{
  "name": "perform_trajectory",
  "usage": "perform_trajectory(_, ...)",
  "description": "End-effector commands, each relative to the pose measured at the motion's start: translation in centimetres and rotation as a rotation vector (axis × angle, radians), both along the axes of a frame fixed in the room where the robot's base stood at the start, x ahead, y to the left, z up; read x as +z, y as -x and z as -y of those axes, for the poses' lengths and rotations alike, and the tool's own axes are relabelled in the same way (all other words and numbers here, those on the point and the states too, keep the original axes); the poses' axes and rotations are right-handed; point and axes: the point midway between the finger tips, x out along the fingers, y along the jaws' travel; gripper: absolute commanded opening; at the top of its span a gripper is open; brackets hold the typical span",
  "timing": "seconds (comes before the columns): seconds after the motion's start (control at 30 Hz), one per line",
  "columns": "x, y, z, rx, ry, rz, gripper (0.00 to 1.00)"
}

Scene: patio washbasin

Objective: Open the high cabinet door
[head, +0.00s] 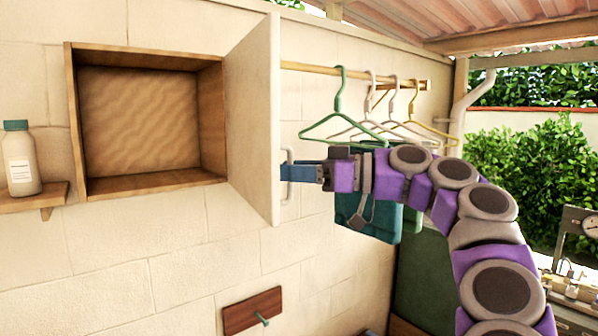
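The high cabinet (150,182) is a wooden box on the wall at the upper left. Its inside shows and looks empty. Its pale door (254,110) is hinged on the right side and stands swung well out from the wall. A white bar handle (289,165) is on the door's right-hand face. My gripper (287,172) comes from the right, with its blue fingers at the handle. The fingers overlap in this view, so I cannot tell if they are closed on it.
A wall shelf (30,204) with a white bottle (21,165) is left of the cabinet. A rail (350,75) with several hangers and dark green cloth is behind my arm. A wooden hook board (252,311) is below the door. The wall under the cabinet is clear.

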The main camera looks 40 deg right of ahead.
Motion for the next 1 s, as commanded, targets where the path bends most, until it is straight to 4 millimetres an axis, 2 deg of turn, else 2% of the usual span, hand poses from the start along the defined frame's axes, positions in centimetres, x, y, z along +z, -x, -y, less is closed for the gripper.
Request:
perform_trajectory(0.2, -0.1, -0.1, 1.2, -0.008, -0.008, 0.002, 0.38)
perform_trajectory(0.53, 0.0, 0.4, 0.4, -0.004, 0.0, 0.0, 0.38)
perform_trajectory(0.67, 0.2, 1.8, 1.4, -0.009, 0.002, 0.003, 0.38)
perform_trajectory(1.0, 0.1, 6.4, 6.1, -0.012, -0.006, 0.003, 0.38)
